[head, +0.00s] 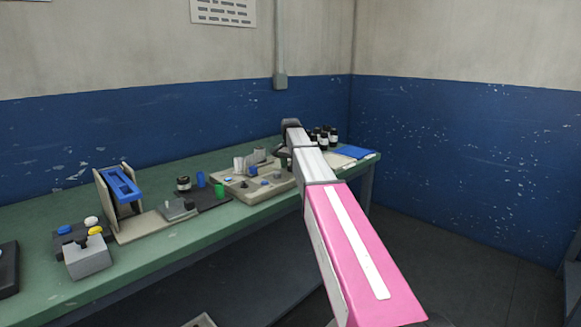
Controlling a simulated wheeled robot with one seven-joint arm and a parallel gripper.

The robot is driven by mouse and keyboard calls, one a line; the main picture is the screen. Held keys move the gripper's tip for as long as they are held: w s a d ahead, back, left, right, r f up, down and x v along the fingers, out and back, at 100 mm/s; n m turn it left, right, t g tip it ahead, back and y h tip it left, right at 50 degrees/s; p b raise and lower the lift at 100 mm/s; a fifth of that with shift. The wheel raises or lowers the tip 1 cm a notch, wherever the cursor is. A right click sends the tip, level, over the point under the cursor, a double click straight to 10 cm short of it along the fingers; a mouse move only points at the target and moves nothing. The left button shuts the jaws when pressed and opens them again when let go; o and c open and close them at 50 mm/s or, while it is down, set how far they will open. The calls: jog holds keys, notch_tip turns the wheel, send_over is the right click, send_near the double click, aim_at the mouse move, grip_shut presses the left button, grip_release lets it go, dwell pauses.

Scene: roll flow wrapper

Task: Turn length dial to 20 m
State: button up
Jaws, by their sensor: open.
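My pink and white arm reaches from the lower right over the bench. My gripper (285,159) seems to be the small dark part below the arm's far end; it is open, but tiny and partly hidden by the arm. It is at the right side of a beige machine base (237,192) on the green bench. The base carries grey upright parts (239,164) and several small dark and blue knob-like parts, one of them blue (264,183). I cannot tell which is the length dial, and no scale or 20 m mark is readable.
A blue-topped stand (122,184), a grey box (88,260), a dark jar (183,184), blue (200,179) and green (220,190) cups stand left of the base. Dark bottles (325,137) and a blue sheet (351,151) lie to the right. Walls close off the back.

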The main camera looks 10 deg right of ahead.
jog(key=c, duration=0.9)
jog(key=shift+c, duration=0.2)
jog(key=shift+n, duration=0.3)
jog(key=n, duration=0.3)
jog(key=shift+n, duration=2.1)
jog(key=o, duration=0.9)
